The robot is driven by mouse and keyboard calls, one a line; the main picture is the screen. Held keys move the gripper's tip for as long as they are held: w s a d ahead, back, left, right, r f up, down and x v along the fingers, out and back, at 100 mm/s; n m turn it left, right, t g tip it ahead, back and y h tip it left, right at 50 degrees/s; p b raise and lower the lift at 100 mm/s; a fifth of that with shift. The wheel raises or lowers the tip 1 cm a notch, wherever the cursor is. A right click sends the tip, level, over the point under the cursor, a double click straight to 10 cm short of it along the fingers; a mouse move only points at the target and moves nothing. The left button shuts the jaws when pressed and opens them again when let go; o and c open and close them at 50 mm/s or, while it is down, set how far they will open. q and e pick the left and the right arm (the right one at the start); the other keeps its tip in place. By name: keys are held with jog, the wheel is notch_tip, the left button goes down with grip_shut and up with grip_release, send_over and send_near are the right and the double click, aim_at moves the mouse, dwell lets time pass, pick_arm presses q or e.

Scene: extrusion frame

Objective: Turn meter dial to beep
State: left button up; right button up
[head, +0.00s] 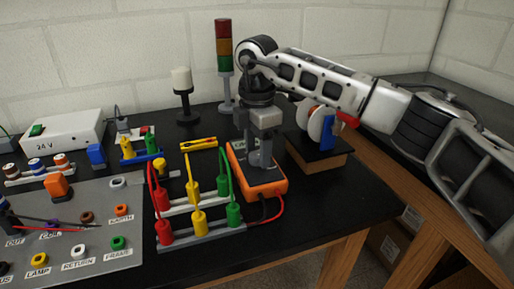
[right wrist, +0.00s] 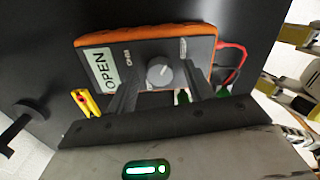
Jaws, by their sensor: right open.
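The orange-edged meter (head: 268,184) lies on the black bench, right of the coloured plug leads. Its display reads OPEN in the right wrist view, where its dark face (right wrist: 200,50) shows. The round grey dial (right wrist: 160,71) has a light pointer mark. My right gripper (head: 260,160) points down over the meter and hides the dial in the head view. In the right wrist view my right gripper (right wrist: 160,88) is open, with one finger on each side of the dial. Whether the fingers touch the dial I cannot tell. My left gripper is not in view.
Racks with red, yellow and green plugs (head: 199,221) stand close left of the meter. A labelled socket panel (head: 100,225) lies further left. A signal tower (head: 224,60) and a candle-like white lamp (head: 182,80) stand behind. A wooden-based stand (head: 318,158) is at right.

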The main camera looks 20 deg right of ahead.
aim_at(257, 154)
notch_tip(257, 154, up, 16)
jog(key=shift+f, duration=0.2)
dwell(0.4)
